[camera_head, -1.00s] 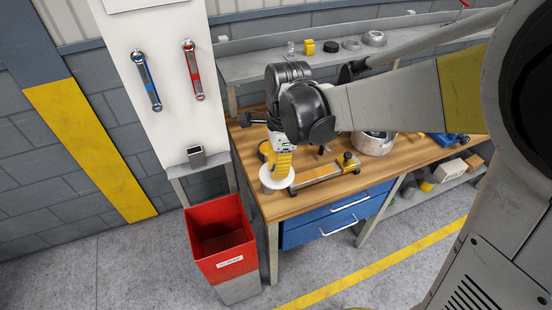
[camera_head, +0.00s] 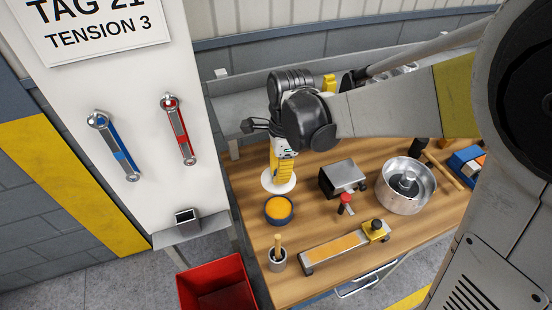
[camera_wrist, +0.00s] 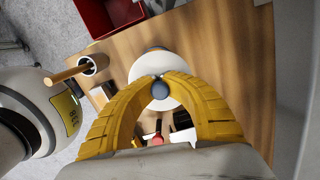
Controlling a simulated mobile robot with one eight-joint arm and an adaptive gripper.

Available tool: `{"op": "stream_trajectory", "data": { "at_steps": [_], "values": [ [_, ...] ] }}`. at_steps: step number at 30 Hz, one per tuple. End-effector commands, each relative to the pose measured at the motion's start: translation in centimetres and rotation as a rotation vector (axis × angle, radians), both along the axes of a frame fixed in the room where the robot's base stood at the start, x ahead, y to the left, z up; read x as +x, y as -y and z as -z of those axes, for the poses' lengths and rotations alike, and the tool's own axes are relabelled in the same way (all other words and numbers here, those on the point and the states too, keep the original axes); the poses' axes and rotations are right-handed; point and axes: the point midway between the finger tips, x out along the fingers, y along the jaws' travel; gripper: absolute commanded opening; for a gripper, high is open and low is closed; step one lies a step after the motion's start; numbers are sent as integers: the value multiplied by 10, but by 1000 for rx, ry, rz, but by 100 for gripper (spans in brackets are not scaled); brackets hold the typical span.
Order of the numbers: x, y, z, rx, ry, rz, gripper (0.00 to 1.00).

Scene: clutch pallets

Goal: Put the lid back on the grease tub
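The lid (camera_head: 279,182) is a flat white disc with a small dark knob, which shows in the wrist view (camera_wrist: 160,90). My gripper (camera_head: 283,173) points down with its yellow fingers closed around that knob, and the lid hangs under the fingertips. The grease tub (camera_head: 279,210) is a dark round tub, open, with orange grease inside. In the head view it stands on the bench just below the lid in the picture, apart from it. In the wrist view the lid (camera_wrist: 143,72) hides most of what lies beneath it.
A cup with a wooden-handled tool (camera_head: 277,262) stands near the tub. A grey box (camera_head: 343,178), a red-topped object (camera_head: 346,204), a metal pot (camera_head: 424,190) and an orange strip fixture (camera_head: 335,251) are to the right. A red bin (camera_head: 236,290) stands before the bench.

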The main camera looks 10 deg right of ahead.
Motion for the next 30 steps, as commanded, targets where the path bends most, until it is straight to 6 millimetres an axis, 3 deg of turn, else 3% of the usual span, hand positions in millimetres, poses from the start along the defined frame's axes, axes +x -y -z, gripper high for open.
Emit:
{"op": "stream_trajectory", "data": {
  "at_steps": [1,6,17,30],
  "values": [
    [-1,0,16,0,0,0,0],
    [-1,0,41,0,0,0,0],
    [-1,0,59,0,0,0,0],
    [-1,0,103,0,0,0,0]
  ]
}}
